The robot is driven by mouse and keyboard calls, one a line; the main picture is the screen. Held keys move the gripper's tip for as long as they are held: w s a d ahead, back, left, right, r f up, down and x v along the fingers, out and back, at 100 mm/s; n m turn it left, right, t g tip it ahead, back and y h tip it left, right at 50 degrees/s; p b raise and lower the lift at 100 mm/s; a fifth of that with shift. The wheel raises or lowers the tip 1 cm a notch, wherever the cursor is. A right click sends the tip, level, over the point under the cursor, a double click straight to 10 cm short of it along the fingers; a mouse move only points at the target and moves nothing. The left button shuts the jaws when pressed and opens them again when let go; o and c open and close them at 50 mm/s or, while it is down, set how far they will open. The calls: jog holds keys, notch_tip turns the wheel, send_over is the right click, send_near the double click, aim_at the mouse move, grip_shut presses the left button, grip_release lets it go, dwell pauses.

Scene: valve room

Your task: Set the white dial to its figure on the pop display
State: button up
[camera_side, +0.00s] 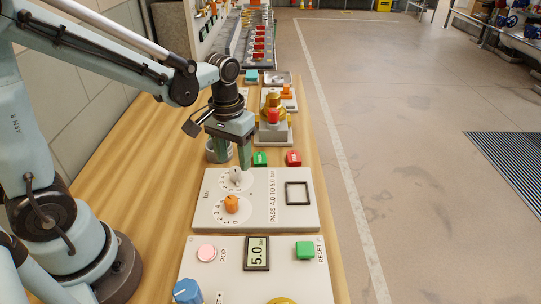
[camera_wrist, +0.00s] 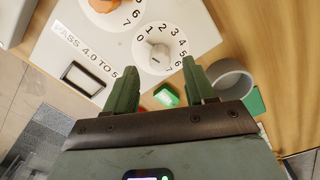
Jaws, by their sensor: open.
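The white dial (camera_side: 236,177) sits on a pale panel (camera_side: 255,216) with a printed scale around it. In the wrist view the white dial (camera_wrist: 158,52) shows between my fingers and beyond their tips, with figures 0 to 6 readable around it. My gripper (camera_side: 233,163) is open and empty, just above and behind the dial in the side view; its two green fingers also show in the wrist view (camera_wrist: 158,72). The pop display (camera_side: 257,253) on the nearer panel reads 5.0, beside the word POP. I cannot tell exactly which figure the dial points to.
An orange dial (camera_side: 231,204) sits close beside the white one. A black square frame (camera_side: 297,193) is on the same panel. Green (camera_side: 260,159) and red (camera_side: 293,158) blocks and a grey ring (camera_wrist: 231,79) lie behind the panel. The nearer panel carries a blue knob (camera_side: 187,291).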

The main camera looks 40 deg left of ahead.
aim_at(234, 169)
notch_tip(234, 169, up, 9)
dwell(0.4)
jog(key=shift+a+f, duration=0.1)
jog(key=shift+f, duration=0.05)
jog(key=s+m+t, duration=0.1)
jog(key=t, duration=0.1)
jog(key=s+f+m+t, duration=0.1)
jog(key=s+t, duration=0.1)
jog(key=s+m+t, duration=0.1)
jog(key=t, duration=0.2)
jog(key=shift+s+d+f, duration=0.2)
jog(key=shift+s+d, duration=0.15)
